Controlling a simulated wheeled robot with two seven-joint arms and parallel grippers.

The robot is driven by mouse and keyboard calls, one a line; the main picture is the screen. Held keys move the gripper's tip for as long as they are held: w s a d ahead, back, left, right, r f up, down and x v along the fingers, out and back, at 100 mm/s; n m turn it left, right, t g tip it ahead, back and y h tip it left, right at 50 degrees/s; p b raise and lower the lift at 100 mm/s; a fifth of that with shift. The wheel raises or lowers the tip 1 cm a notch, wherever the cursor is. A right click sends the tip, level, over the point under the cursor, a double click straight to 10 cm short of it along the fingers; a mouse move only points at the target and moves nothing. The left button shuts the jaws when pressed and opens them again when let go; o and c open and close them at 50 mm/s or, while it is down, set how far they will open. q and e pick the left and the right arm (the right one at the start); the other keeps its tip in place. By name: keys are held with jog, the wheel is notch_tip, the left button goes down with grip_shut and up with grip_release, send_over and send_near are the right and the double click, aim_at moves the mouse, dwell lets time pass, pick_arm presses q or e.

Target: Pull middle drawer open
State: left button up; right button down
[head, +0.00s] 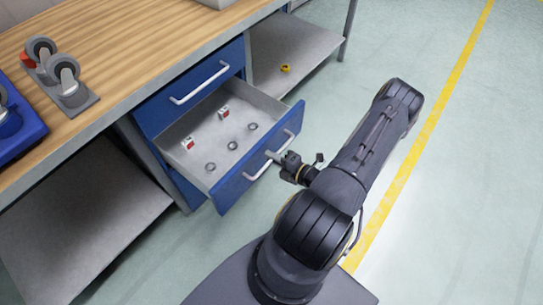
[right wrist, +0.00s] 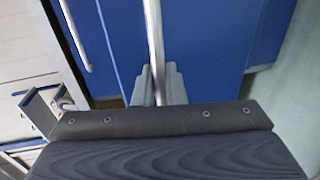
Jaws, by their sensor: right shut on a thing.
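The middle drawer (head: 262,172) has a blue front and stands pulled out from the cabinet under the workbench. Small red-and-white items and several grey rings lie inside it. Its light bar handle (head: 259,168) runs across the front. My right gripper (head: 275,158) is shut on this handle near its middle. In the right wrist view, the handle (right wrist: 154,40) passes between the fingers of the gripper (right wrist: 156,85). The blue top drawer (head: 200,85) above is closed. A lower blue drawer is mostly hidden behind the open one. My left gripper is not in view.
The wooden workbench top (head: 130,50) carries grey caster wheels (head: 65,75) and a blue bin (head: 18,125). Grey shelves (head: 75,225) flank the cabinet. A small yellow item (head: 285,68) lies on the right shelf. The green floor (head: 470,180) to the right is clear, with a yellow line.

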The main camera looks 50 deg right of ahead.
jog(key=c, duration=1.6)
grip_release()
jog(key=shift+c, duration=0.2)
jog(key=v, duration=0.7)
jog(key=shift+s, duration=0.45)
jog(key=shift+w+r, duration=0.1)
jog(key=shift+r, duration=0.05)
